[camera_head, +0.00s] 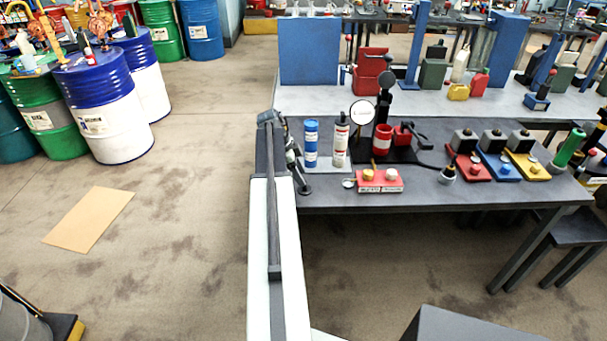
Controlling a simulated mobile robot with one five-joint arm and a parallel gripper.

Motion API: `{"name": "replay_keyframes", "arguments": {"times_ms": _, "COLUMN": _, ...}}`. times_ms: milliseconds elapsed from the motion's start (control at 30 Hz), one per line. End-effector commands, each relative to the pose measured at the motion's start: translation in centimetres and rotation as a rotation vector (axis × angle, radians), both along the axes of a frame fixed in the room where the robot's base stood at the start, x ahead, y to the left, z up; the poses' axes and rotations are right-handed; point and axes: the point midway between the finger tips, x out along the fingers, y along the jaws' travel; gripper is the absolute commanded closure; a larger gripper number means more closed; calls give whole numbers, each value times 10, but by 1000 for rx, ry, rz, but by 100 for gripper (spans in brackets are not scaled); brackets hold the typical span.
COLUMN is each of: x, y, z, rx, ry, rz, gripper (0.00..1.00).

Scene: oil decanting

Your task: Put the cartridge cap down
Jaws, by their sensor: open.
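Two cartridges stand upright on a light grey pad (328,167) at the left end of the grey workbench: a blue one (311,147) and a white one with a red band (341,143). I cannot clearly pick out the cartridge cap. My gripper (303,188) is open at the bench's left edge, left of the pad and pointing down. Its fingertips are small and dark, and I see nothing held between them.
A round white gauge (363,113), a red cup (382,138) and several coloured blocks with dark tops stand further right on the bench. A second pale bench (310,95) with cans lies behind. Drums (108,115) stand at the left. Open floor and flat cardboard (90,220) lie between.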

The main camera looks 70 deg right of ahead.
Motion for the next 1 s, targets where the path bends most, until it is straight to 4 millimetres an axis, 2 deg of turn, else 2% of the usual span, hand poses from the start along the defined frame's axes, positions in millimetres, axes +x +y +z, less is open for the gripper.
{"name": "replay_keyframes", "arguments": {"times_ms": 33, "x": 5, "y": 2, "z": 24, "rx": 0, "ry": 0, "rz": 1, "gripper": 48}}
{"name": "replay_keyframes", "arguments": {"times_ms": 100, "x": 11, "y": 4, "z": 40, "rx": 0, "ry": 0, "rz": 0, "gripper": 48}}
{"name": "replay_keyframes", "arguments": {"times_ms": 200, "x": 19, "y": 7, "z": 59, "rx": -1, "ry": 0, "rz": 0, "gripper": 48}}
{"name": "replay_keyframes", "arguments": {"times_ms": 300, "x": 24, "y": 9, "z": 71, "rx": -1, "ry": 0, "rz": 0, "gripper": 48}}
{"name": "replay_keyframes", "arguments": {"times_ms": 667, "x": 27, "y": 10, "z": 71, "rx": 0, "ry": 0, "rz": -1, "gripper": 48}}
{"name": "replay_keyframes", "arguments": {"times_ms": 767, "x": 38, "y": 19, "z": 70, "rx": 10, "ry": -2, "rz": 40, "gripper": 48}}
{"name": "replay_keyframes", "arguments": {"times_ms": 867, "x": 86, "y": 59, "z": 68, "rx": 60, "ry": -10, "rz": 228, "gripper": 48}}
{"name": "replay_keyframes", "arguments": {"times_ms": 967, "x": 160, "y": 136, "z": 64, "rx": 148, "ry": -14, "rz": 577, "gripper": 48}}
{"name": "replay_keyframes", "arguments": {"times_ms": 1000, "x": 189, "y": 174, "z": 62, "rx": 188, "ry": -15, "rz": 739, "gripper": 48}}
